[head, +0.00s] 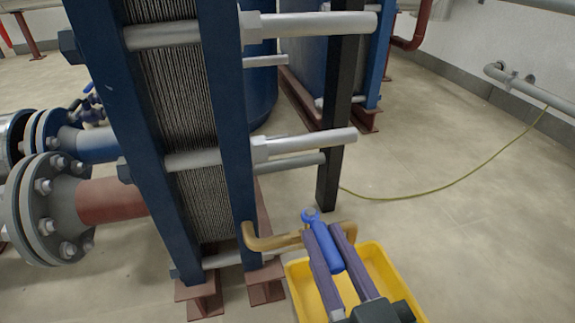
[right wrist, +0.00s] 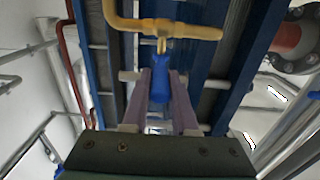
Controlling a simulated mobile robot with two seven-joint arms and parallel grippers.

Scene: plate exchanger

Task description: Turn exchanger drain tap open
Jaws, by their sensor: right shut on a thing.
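The drain tap has a blue lever handle (head: 329,250) on a brass-coloured pipe (head: 270,242) low on the plate exchanger (head: 229,150). My right gripper (head: 323,229) is shut on the blue handle, with one purple finger along each side of it. In the right wrist view the handle (right wrist: 161,85) lies between the two fingers (right wrist: 160,76), and the bent pipe (right wrist: 190,31) crosses beyond them. The handle's round end at the pipe shows past the fingertips in the head view. My left gripper is not in view.
A yellow tray (head: 295,272) sits on the floor under the tap. A black post (head: 329,180) stands just behind it. Long bolts (head: 310,142) stick out from the exchanger above. A thin yellow-green hose (head: 440,189) lies on open floor to the right.

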